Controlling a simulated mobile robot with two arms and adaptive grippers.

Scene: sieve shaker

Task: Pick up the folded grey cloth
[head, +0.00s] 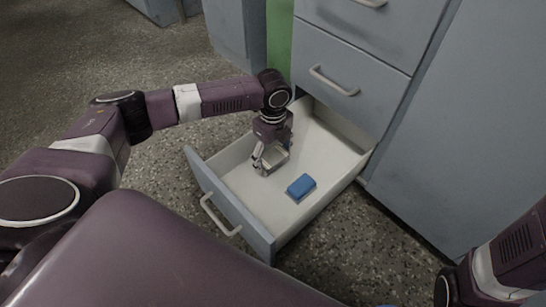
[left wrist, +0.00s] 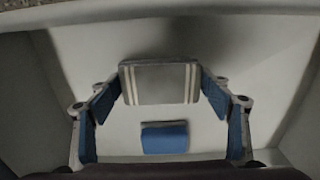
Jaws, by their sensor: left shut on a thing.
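The folded grey cloth (left wrist: 160,84) has pale stripes and sits between the blue-padded fingers of my left gripper (left wrist: 162,98) in the left wrist view. In the head view my left gripper (head: 268,162) points down inside the open drawer (head: 335,136), shut on the grey cloth (head: 277,158). The gripper hides part of the cloth there. I cannot tell whether the cloth touches the drawer floor. My right gripper's fingers are not visible; only part of my right arm shows at the lower right.
A blue block-like item (head: 301,187) lies on the drawer floor near the cloth; it also shows in the left wrist view (left wrist: 164,137). The drawer walls surround my gripper. The grey cabinet (head: 350,68) stands behind, with closed drawers above. Speckled floor lies around the drawer.

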